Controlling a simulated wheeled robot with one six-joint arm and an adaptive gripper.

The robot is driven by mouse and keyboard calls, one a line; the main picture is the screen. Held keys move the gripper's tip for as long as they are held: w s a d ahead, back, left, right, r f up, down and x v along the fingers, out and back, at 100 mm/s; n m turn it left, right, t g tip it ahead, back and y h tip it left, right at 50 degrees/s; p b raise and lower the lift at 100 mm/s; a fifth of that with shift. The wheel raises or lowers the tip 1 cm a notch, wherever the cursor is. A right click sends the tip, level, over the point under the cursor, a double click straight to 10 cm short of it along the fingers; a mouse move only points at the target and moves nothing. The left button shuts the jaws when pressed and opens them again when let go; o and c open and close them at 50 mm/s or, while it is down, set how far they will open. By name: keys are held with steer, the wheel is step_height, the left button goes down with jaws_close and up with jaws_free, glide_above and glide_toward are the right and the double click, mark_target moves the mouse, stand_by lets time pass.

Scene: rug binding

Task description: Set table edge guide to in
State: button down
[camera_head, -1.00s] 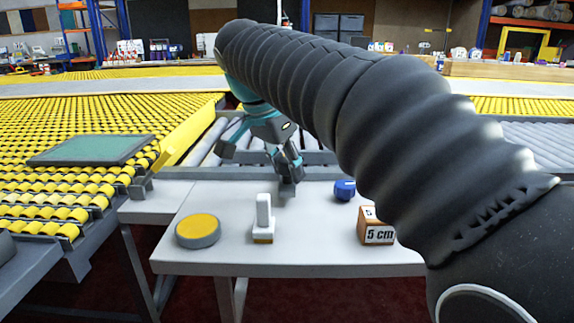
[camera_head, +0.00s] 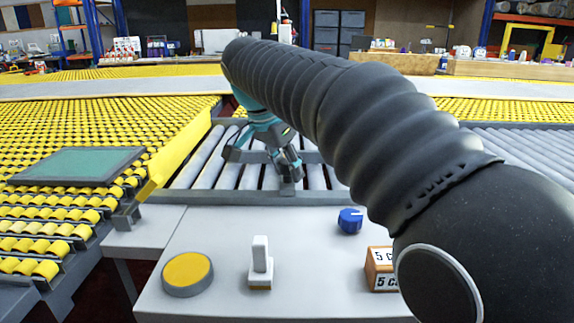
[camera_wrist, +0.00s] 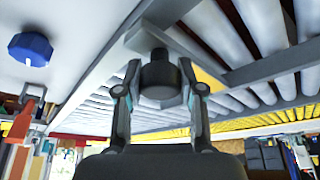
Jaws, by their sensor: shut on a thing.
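My gripper (camera_head: 286,168) is at the far edge of the grey table, over the rail beside the rollers. It also shows in the wrist view (camera_wrist: 160,98), its two fingers on either side of a dark grey cylindrical knob (camera_wrist: 158,76). It is shut on this knob. In the head view the knob's grey lower part (camera_head: 288,188) shows just below the fingers, at the rail. I cannot tell for certain that this is the table edge guide's handle. The grey rail (camera_head: 225,196) runs along the table's far edge.
The grey table (camera_head: 220,240) carries a yellow-topped round button (camera_head: 187,270), a white upright lever (camera_head: 261,258), a blue knob (camera_head: 350,220) and a 5 cm block (camera_head: 381,268). Yellow rollers with a green panel (camera_head: 80,165) lie left. My arm hides part of the right side.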

steer(key=c, duration=0.7)
jaws_free()
steer(key=shift+v, duration=6)
steer(key=shift+w+d, duration=0.1)
